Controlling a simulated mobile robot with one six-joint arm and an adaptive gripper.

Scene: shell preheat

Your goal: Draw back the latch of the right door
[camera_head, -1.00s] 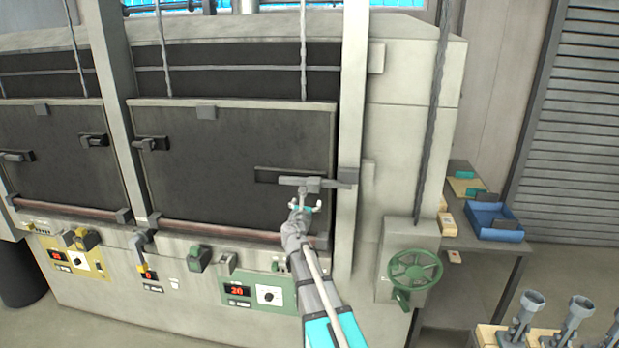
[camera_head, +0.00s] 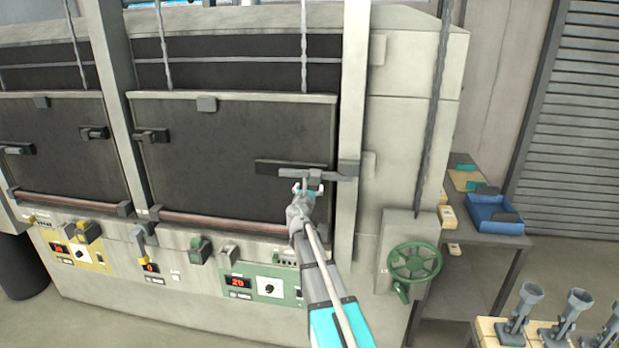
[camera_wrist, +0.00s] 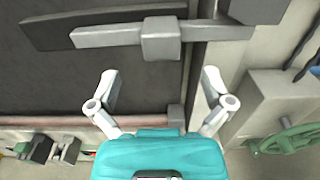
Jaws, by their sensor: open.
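The right door (camera_head: 235,140) is a dark panel in the pale furnace front. In the wrist view the latch's square handle (camera_wrist: 161,39) is near the top centre. My gripper (camera_head: 308,188) is just below the latch. Its two fingers are spread wide in the wrist view (camera_wrist: 158,85), with nothing between them. The handle is beyond the fingertips, and I see no contact.
A green handwheel (camera_head: 414,262) sticks out at the lower right of the furnace. A green control panel (camera_head: 264,285) is below the door. A side table with a blue tray (camera_head: 490,214) stands at the right. Frame posts flank the door.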

